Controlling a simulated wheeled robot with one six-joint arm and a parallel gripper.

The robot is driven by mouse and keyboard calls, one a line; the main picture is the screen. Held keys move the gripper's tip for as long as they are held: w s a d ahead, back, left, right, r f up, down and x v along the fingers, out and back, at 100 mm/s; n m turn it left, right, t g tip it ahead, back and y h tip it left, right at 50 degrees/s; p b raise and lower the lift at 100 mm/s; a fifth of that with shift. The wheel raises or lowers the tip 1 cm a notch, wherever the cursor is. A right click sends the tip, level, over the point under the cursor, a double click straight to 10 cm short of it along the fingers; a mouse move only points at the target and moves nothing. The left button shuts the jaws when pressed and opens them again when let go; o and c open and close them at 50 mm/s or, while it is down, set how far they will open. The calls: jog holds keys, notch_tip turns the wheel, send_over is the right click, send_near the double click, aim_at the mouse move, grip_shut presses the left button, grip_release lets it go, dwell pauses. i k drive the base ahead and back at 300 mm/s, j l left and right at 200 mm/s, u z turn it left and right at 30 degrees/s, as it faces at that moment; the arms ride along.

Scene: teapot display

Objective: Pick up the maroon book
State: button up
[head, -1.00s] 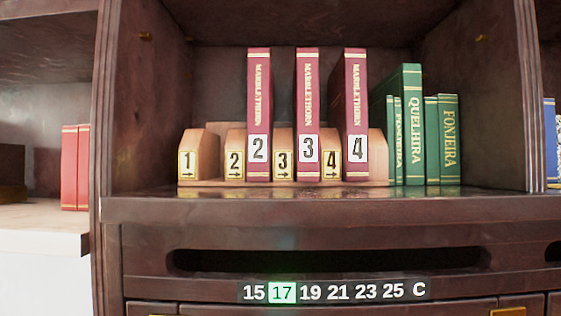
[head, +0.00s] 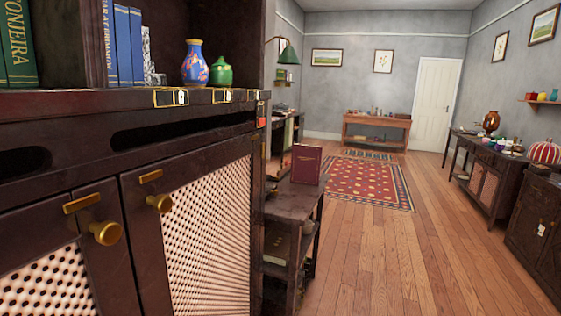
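A maroon book (head: 306,164) with gold markings on its cover stands upright on a small dark side table (head: 287,203), just past the end of the large cabinet. Its front cover faces my camera. My gripper is not in view, so I cannot see whether it is open or shut.
A dark cabinet (head: 97,157) with brass knobs fills the left; books, a blue vase (head: 194,64) and a green pot (head: 221,71) stand on it. The wooden floor (head: 394,262) is clear in the middle. A patterned rug (head: 362,184) lies beyond; dark cabinets (head: 537,219) line the right.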

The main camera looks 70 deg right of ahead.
aim_at(306, 159)
jog(key=l+z, duration=0.55)
jog(key=z, duration=0.15)
jog(key=i+l+z, duration=0.1)
jog(key=l, duration=0.3)
jog(key=i+l+z, duration=0.1)
jog(key=l, duration=0.35)
jog(key=i+l, duration=0.15)
jog(key=l, duration=0.25)
jog(key=i+l+z, duration=0.15)
jog(key=l, duration=0.25)
jog(key=i+l+z, duration=0.1)
jog(key=l, duration=0.3)
jog(key=i+l, duration=0.15)
jog(key=l, duration=0.15)
jog(key=i+l, duration=0.1)
jog(key=l, duration=0.25)
jog(key=i+l, duration=0.15)
jog(key=l, duration=0.15)
jog(key=i+l, duration=0.1)
jog(key=l, duration=0.2)
